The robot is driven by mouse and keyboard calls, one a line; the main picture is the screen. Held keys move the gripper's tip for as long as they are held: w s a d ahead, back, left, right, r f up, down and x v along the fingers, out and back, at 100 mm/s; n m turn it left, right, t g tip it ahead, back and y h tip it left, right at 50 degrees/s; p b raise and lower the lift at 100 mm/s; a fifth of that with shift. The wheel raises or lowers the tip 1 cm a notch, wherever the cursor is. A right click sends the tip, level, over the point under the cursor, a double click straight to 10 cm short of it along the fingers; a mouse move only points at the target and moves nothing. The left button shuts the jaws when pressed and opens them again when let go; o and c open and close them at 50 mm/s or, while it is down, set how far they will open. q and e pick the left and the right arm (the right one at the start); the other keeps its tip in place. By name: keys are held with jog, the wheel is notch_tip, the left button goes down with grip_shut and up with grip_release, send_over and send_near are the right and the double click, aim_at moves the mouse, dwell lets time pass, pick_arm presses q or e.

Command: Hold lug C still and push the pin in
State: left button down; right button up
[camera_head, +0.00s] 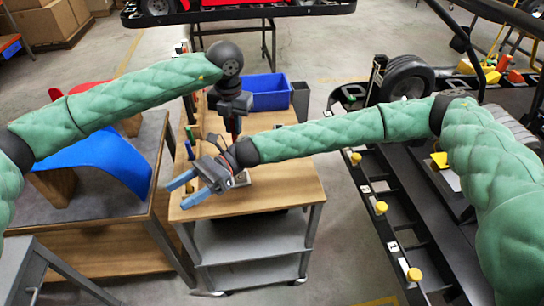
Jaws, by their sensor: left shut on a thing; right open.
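My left gripper (234,126) points down over the wooden-topped trolley (285,185). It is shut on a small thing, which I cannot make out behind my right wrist. My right gripper (176,195) is open, with two blue fingers apart and nothing visible between them. It is over the trolley's left front part, to the left of and nearer than my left gripper. I cannot pick out lug C or the pin for certain; they may be hidden or too small.
A blue bin (268,92) stands at the trolley's back. A table on the left holds a blue curved shell (105,158). On the right is a dark frame with yellow knobs (380,207) and a black wheel (407,79). The trolley's right front top is clear.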

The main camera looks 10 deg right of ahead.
jog(key=w+d+f+n+t+h, duration=0.1)
jog(key=w+d, duration=0.1)
jog(key=d, duration=0.3)
jog(key=w+d+n+t, duration=0.1)
jog(key=w+d, duration=0.2)
jog(key=d, duration=0.1)
jog(key=m+t, duration=0.5)
jog(key=t, duration=0.1)
send_near(243, 179)
jog(key=w+r, duration=0.2)
jog(key=shift+d+r, duration=0.25)
jog(key=shift+w+f+h, duration=0.1)
jog(key=shift+f+h, duration=0.05)
jog(key=shift+h, duration=0.15)
jog(key=shift+a+f, duration=0.15)
jog(key=shift+a, duration=0.1)
jog(key=x, duration=1.1)
jog(key=shift+a, duration=0.1)
jog(key=c, duration=1.3)
jog(key=shift+o, duration=0.2)
pick_arm(q)
jog(key=shift+n, duration=0.6)
jog(key=shift+f, duration=3)
